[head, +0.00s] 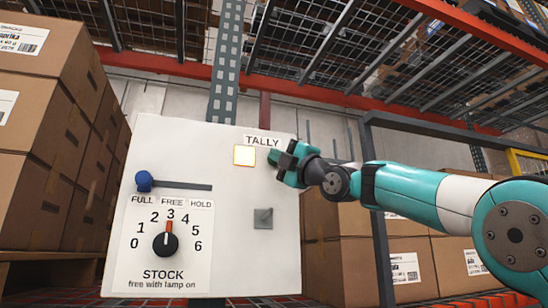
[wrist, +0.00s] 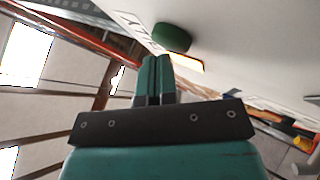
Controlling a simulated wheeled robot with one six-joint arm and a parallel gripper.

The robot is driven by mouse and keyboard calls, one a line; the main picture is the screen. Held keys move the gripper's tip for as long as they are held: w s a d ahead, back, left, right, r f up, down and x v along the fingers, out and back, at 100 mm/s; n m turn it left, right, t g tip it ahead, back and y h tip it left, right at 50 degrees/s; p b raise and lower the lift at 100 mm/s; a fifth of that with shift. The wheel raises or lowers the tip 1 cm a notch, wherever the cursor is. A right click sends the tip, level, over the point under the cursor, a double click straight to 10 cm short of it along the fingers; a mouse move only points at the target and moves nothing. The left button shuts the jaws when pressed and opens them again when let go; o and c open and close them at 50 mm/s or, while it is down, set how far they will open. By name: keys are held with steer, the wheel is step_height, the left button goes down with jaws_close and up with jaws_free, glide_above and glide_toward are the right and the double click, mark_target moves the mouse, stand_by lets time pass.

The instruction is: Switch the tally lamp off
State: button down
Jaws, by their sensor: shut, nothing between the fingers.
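A white panel (head: 215,135) carries a TALLY label (head: 262,142) with a square lamp (head: 244,155) lit pale yellow-orange below it. The lamp's glowing edge also shows in the wrist view (wrist: 188,62). A round dark green button (wrist: 172,38) stands out from the panel beside the lamp in the wrist view; in the head view my gripper seems to hide it. My gripper (head: 280,160) is just right of the lamp, close to the panel. Its fingers (wrist: 158,65) are shut and empty, pointing towards the button's side; I cannot tell whether they touch it.
A blue-knobbed slider (head: 144,181) sits at its slot's left end, above FULL. The STOCK dial (head: 166,243) points at 3. A grey switch (head: 263,217) is below my gripper. Stacked cartons (head: 45,150) stand left; a dark post (head: 378,220) and more cartons are right.

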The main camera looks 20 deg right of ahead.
steer(key=shift+w, duration=0.2)
steer(key=shift+s+f, duration=0.1)
steer(key=shift+s+b, duration=0.35)
steer(key=shift+b, duration=0.2)
steer(key=s+b, duration=0.4)
steer(key=s, duration=0.2)
steer(key=shift+b, duration=0.35)
stand_by(0.5)
